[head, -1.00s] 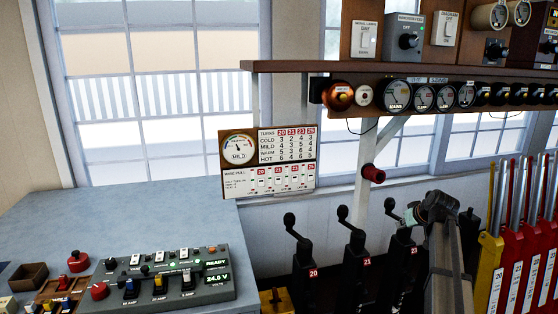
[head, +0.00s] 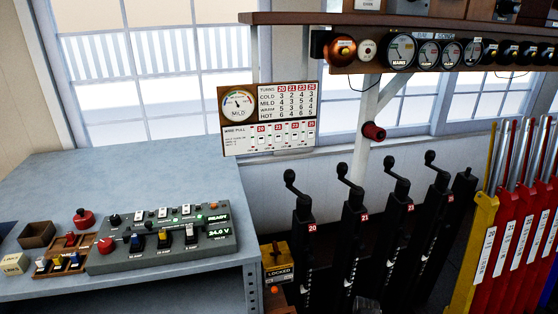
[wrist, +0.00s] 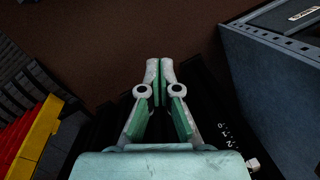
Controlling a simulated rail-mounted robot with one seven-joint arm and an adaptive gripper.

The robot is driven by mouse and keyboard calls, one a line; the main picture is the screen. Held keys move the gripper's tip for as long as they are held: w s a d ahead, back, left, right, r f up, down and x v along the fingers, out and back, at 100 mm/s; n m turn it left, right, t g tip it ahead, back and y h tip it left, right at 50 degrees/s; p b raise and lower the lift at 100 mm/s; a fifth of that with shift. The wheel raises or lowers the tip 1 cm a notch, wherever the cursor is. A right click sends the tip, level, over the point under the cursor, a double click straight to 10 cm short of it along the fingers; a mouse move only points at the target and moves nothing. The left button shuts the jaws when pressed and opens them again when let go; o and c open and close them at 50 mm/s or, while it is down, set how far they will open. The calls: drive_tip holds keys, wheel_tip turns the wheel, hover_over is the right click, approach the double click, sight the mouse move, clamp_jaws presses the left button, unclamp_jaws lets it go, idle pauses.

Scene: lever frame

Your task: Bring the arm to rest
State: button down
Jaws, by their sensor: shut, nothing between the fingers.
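My gripper (wrist: 160,68) shows in the wrist view with its pale fingers brought together and nothing between them. It points toward a brown floor (wrist: 120,35), with dark frame parts beneath it. In the head view a small grey shape at the bottom edge may be part of my arm, but I cannot tell. Several black levers with crank handles, labelled from 20 (head: 303,228) to 23 (head: 388,225), stand in a row, with no gripper on them.
A grey bench (head: 150,172) with a control panel (head: 160,240) is at left; its edge (wrist: 265,70) shows in the wrist view. Red levers (head: 510,230) and a yellow post (head: 482,250) stand at right. A shelf with gauges (head: 400,50) hangs above.

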drive_tip(key=s+a+f+g, duration=0.1)
drive_tip(key=s+a+f, duration=0.1)
drive_tip(key=s, duration=0.7)
drive_tip(key=s+a+f+n+g, duration=0.1)
drive_tip(key=s+f, duration=0.3)
drive_tip(key=s, duration=0.5)
drive_tip(key=s+a+f+n+g+h, duration=0.1)
drive_tip(key=s+a+f+g, duration=0.2)
drive_tip(key=s, duration=0.6)
drive_tip(key=shift+s+a, duration=0.35)
drive_tip(key=shift+a, duration=0.1)
drive_tip(key=c, duration=1.8)
unclamp_jaws()
drive_tip(key=shift+f, duration=0.1)
drive_tip(key=shift+c, duration=0.2)
